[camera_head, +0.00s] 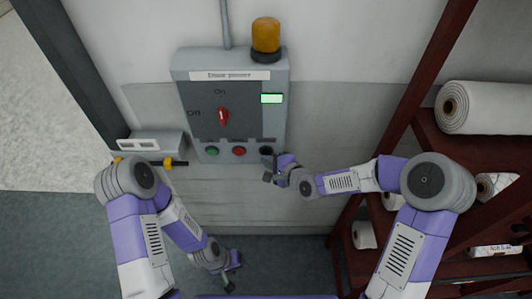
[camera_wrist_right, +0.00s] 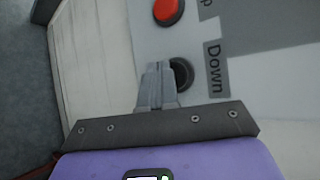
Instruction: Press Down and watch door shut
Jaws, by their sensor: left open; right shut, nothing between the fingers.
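The grey control box (camera_head: 181,75) labelled "Door power" hangs on the wall. Its red switch (camera_head: 223,116) points up toward "On", and a small display (camera_head: 272,98) glows green. Along its lower edge are a green button (camera_head: 212,151), a red button (camera_head: 239,151) and a black button (camera_head: 266,151). The black button (camera_wrist_right: 183,73) is by the "Down" label (camera_wrist_right: 214,68). My right gripper (camera_head: 268,168) is shut and empty, its fingertips (camera_wrist_right: 158,70) at the black button's edge; contact cannot be told. My left gripper (camera_head: 232,274) is open and empty, low near the floor. No door panel is clearly visible.
An amber beacon (camera_head: 266,35) tops the box. A dark post (camera_head: 68,70) stands left, with pale ground beyond it. A red rack (camera_head: 425,75) with white rolls (camera_head: 490,107) stands right, close to my right arm. Floor between them is open.

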